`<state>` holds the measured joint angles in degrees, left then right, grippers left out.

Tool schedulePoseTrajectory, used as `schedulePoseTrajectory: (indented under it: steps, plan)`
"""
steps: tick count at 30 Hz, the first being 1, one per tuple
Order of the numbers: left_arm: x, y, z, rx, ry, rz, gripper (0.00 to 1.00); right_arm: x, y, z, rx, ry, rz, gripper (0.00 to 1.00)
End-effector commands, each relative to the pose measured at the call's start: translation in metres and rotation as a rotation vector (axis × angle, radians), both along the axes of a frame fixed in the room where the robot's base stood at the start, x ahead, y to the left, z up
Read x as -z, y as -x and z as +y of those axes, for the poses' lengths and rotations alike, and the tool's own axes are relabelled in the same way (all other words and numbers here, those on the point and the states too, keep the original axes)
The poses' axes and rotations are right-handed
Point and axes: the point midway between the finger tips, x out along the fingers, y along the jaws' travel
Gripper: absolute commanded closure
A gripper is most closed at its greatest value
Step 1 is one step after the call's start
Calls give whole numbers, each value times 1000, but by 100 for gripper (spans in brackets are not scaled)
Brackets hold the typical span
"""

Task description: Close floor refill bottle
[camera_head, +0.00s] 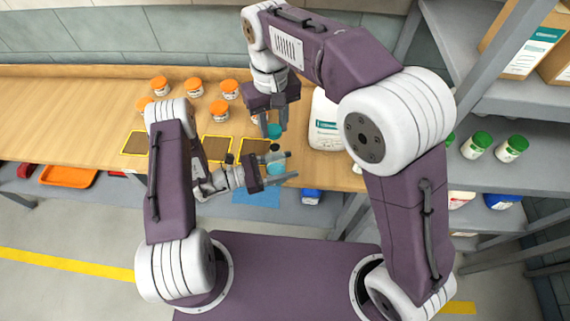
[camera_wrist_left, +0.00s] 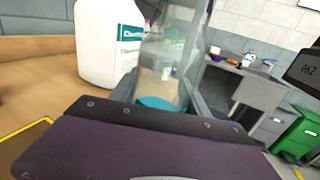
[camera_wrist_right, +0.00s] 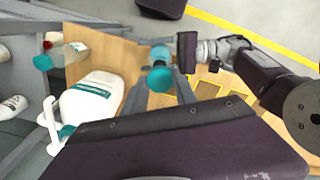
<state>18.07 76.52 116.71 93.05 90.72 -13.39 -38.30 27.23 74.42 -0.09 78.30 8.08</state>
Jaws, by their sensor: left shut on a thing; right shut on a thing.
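A small clear refill bottle (camera_head: 275,149) with teal at its bottom stands upright between the fingers of my left gripper (camera_head: 283,167), which is shut on it. It also shows in the left wrist view (camera_wrist_left: 168,55). My right gripper (camera_head: 274,122) is above, pointing down, shut on a teal cap (camera_head: 274,131). In the right wrist view the cap (camera_wrist_right: 160,78) sits between the fingertips, in line with the bottle (camera_wrist_right: 160,55). I cannot tell whether the cap touches the bottle's neck.
A large white jug (camera_head: 325,122) stands on the wooden bench (camera_head: 90,98) just right of the grippers. Several orange-lidded jars (camera_head: 229,88) and yellow-edged dark mats (camera_head: 220,148) lie to the left. Shelves with green-lidded jars (camera_head: 477,144) are at the right.

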Motion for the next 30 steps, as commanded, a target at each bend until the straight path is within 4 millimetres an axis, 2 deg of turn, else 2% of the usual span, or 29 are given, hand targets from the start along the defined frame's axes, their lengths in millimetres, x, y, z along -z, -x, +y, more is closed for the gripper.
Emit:
schedulePoseTrajectory:
  steps: [7,18,30]
  plan:
    - [0,0,0,0,0,0,100,4,0,-1,2,0,1,100]
    - [0,0,0,0,0,0,100,37,-1,-1,2,0,1,100]
    - [0,0,0,0,0,0,100,39,0,0,2,-2,-3,100]
